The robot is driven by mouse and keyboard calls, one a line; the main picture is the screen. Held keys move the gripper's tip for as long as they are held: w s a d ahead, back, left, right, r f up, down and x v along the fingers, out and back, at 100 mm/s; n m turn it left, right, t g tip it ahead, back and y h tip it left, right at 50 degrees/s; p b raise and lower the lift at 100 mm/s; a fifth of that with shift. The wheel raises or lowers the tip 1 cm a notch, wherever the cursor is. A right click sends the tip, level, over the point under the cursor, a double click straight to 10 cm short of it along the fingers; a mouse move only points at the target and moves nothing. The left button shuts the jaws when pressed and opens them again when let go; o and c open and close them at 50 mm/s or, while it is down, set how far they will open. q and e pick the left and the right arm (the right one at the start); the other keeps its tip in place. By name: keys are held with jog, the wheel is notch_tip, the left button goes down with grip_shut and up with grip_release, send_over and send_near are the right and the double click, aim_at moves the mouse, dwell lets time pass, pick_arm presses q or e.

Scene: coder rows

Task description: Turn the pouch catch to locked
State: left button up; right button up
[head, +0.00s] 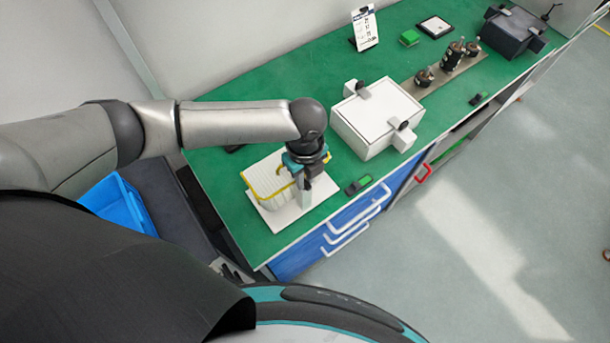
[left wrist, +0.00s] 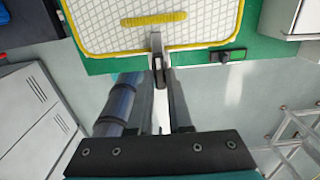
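The pouch (head: 266,180) is a white quilted case with yellow trim, lying on a white board (head: 290,212) at the near end of the green bench. In the left wrist view the pouch (left wrist: 120,38) fills the top, with a yellow handle bar (left wrist: 154,19). Its grey catch (left wrist: 156,42) stands at the near edge, pointing along the view. My left gripper (head: 305,197) is over the pouch's right side. In the left wrist view its narrow-set fingers (left wrist: 161,68) close on the catch, partly hiding it. My right gripper is out of view.
A green and black device (head: 358,185) lies right of the board, near the bench edge. A large white box (head: 377,118) stands behind it. Blue drawers with white handles (head: 348,233) are below the edge. A blue bin (head: 118,204) stands at left.

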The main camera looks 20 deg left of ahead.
pick_arm(q)
jog(key=o, duration=0.4)
jog(key=shift+o, duration=0.2)
notch_tip(320, 180, up, 15)
jog(key=shift+r+b, duration=0.15)
jog(key=shift+b, duration=0.15)
dwell(0.6)
